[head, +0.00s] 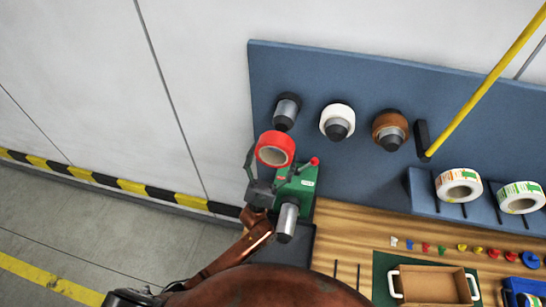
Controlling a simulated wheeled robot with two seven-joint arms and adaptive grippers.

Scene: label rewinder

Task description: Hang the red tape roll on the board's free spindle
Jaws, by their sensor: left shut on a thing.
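The red tape roll (279,137) is held in my left gripper (265,175), in front of the lower left part of the blue board (300,65). The gripper is shut on the roll, with a dark finger at its left side. The roll's open core shows. The free spindle (286,111), a bare grey peg with a dark base, sticks out of the board just above and slightly right of the roll. In this view the roll is below the peg, not around it. My right gripper is not in view.
A white roll (335,112) and a brown roll (384,121) hang on the neighbouring spindles. A green machine (302,181) with a red knob and metal roller stands close behind and below the gripper. A yellow bar (480,90) slants at right. Label rolls (459,178) sit on a rack.

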